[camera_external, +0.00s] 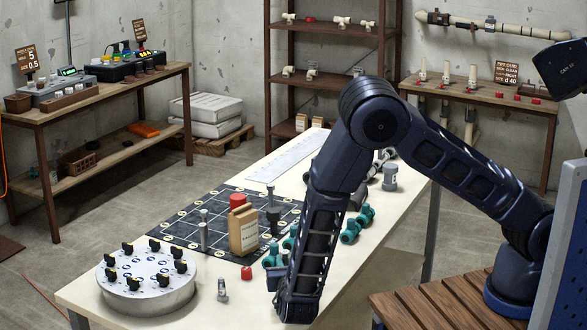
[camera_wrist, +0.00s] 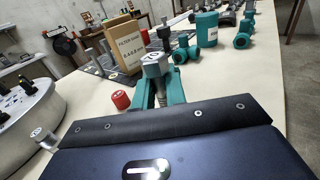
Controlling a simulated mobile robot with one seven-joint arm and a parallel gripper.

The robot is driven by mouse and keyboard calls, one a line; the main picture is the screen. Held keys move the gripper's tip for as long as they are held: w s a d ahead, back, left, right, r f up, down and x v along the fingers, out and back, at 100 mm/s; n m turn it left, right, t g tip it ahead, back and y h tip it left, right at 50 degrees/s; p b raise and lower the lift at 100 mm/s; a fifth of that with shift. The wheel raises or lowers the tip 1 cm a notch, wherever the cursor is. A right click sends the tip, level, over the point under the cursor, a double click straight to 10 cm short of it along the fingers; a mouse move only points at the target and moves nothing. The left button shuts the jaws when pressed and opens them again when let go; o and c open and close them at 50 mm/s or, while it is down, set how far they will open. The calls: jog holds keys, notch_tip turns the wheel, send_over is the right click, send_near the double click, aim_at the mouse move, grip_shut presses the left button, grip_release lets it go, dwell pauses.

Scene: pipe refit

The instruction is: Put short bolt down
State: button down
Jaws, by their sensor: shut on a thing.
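A grey hex-headed bolt (camera_wrist: 155,63) shows in the wrist view, its head up and its threaded shank partly hidden. My gripper (camera_wrist: 161,88) has teal fingers closed around the shank, just below the head. I cannot tell whether the bolt's lower end touches the table. In the external view my arm's end is low over the near part of the white table (camera_external: 350,262), and its dark links hide the jaws and the held bolt. Another small grey hex-headed piece (camera_external: 222,291) stands by the round drum; it also shows in the wrist view (camera_wrist: 42,137).
A red cap (camera_external: 246,272) and a filter box (camera_external: 243,232) stand close to my gripper. The round drum (camera_external: 148,300) with black knobs is at left. A dark gridded mat (camera_external: 180,232) holds several metal pieces. Several teal fittings (camera_external: 350,233) lie beyond. The near table edge is bare.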

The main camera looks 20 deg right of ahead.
jog(key=shift+f, duration=1.15)
jog(key=shift+f, duration=0.15)
jog(key=c, duration=1.4)
grip_release()
jog(key=shift+c, duration=0.2)
jog(key=s, duration=0.3)
jog(key=s+a, duration=0.1)
jog(key=s, duration=0.6)
jog(key=shift+s+a, duration=0.3)
jog(key=shift+s, duration=0.05)
